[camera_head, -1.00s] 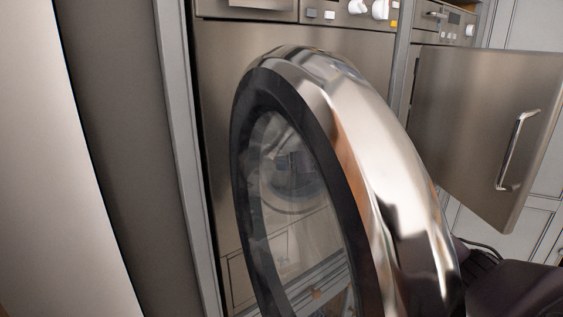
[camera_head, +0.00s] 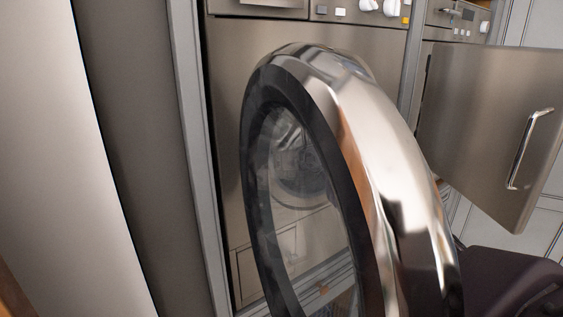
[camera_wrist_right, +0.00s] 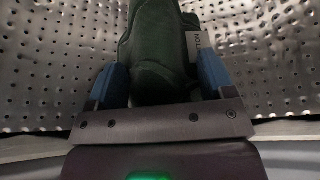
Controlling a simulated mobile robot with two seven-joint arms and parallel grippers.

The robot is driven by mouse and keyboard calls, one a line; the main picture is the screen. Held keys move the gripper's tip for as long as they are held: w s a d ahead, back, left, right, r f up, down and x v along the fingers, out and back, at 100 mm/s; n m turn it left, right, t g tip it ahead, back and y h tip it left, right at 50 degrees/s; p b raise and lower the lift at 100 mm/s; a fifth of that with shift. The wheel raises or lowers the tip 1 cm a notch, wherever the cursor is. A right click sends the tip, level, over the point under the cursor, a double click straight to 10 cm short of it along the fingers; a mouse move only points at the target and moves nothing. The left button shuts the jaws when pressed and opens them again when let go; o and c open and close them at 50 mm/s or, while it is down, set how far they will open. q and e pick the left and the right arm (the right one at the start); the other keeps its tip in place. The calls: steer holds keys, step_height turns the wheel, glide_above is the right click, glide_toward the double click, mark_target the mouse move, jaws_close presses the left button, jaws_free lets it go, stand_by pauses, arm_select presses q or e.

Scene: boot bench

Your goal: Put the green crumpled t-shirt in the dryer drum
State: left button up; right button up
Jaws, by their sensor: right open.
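In the right wrist view, the dark green crumpled t-shirt (camera_wrist_right: 160,50) lies inside the dryer drum (camera_wrist_right: 60,50), whose perforated metal wall shows on both sides. My right gripper (camera_wrist_right: 162,82) is inside the drum with its blue fingers apart, one on each side of the shirt. The shirt sits between and beyond the open fingers; I cannot tell if they touch it. In the head view, the dryer's round chrome-rimmed door (camera_head: 385,170) stands open in the foreground. It hides the drum opening and the shirt. My left gripper is not in view.
The dryer front (camera_head: 225,120) is behind the round door. At the right, a steel door with a bar handle (camera_head: 528,150) stands open on the neighbouring appliance. Tall panels (camera_head: 130,130) close off the left. My dark arm link shows at the lower right.

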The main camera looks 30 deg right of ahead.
steer(key=c, duration=0.9)
steer(key=o, duration=0.3)
steer(key=c, duration=0.5)
steer(key=shift+r+p, duration=0.55)
steer(key=shift+r, duration=0.2)
steer(key=shift+r+p, duration=0.55)
steer(key=shift+r, duration=0.2)
